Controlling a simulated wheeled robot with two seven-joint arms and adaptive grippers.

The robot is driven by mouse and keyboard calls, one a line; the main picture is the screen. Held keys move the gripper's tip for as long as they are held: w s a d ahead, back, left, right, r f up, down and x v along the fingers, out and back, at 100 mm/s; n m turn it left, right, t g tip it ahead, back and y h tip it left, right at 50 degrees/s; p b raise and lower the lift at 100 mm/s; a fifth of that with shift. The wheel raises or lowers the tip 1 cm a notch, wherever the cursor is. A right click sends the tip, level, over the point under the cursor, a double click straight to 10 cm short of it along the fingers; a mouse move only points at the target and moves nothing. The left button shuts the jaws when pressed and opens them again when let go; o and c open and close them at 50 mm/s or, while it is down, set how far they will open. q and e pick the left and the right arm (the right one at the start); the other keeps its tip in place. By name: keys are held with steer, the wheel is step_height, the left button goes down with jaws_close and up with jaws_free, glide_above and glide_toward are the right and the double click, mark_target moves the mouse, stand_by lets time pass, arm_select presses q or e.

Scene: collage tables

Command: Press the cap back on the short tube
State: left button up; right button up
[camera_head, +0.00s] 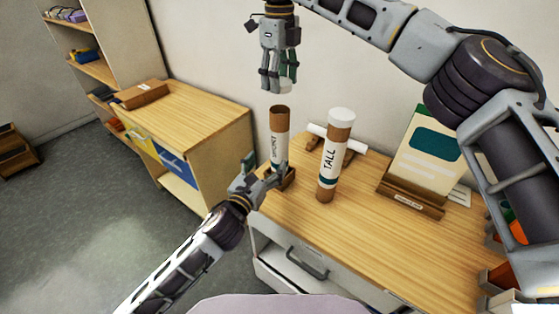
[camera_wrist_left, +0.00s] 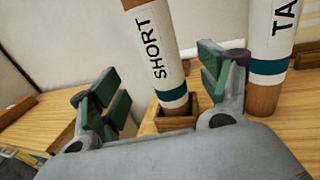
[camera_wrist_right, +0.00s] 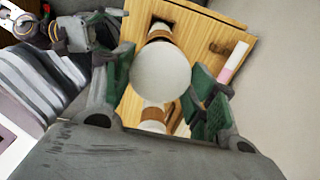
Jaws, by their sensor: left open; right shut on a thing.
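The short tube (camera_head: 279,140), brown and white with a teal band, stands upright in a small wooden holder (camera_head: 289,183); its brown top end has no cap. My left gripper (camera_head: 265,178) is open beside the tube's lower part. In the left wrist view the tube (camera_wrist_left: 158,60) shows between its spread fingers, not gripped. My right gripper (camera_head: 279,86) points down above the short tube, with a gap between. In the right wrist view it is shut on the round white cap (camera_wrist_right: 160,72), which hides part of what is below.
The tall tube (camera_head: 332,165), with a white cap, stands close right of the short tube. A white roll (camera_head: 322,132) on wooden supports lies behind. A card in a wooden stand (camera_head: 410,198) is at the right. The front of the tabletop (camera_head: 345,240) is clear.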

mark_target(276, 151)
arm_select(q)
steer(key=shift+x, duration=4.8)
steer(key=shift+d, duration=0.1)
steer(key=c, duration=1.5)
steer(key=shift+c, duration=0.2)
arm_select(e)
steer(key=shift+f, duration=2.5)
steer(key=shift+f, duration=0.1)
steer(key=shift+f, duration=0.8)
steer(key=shift+f, duration=0.65)
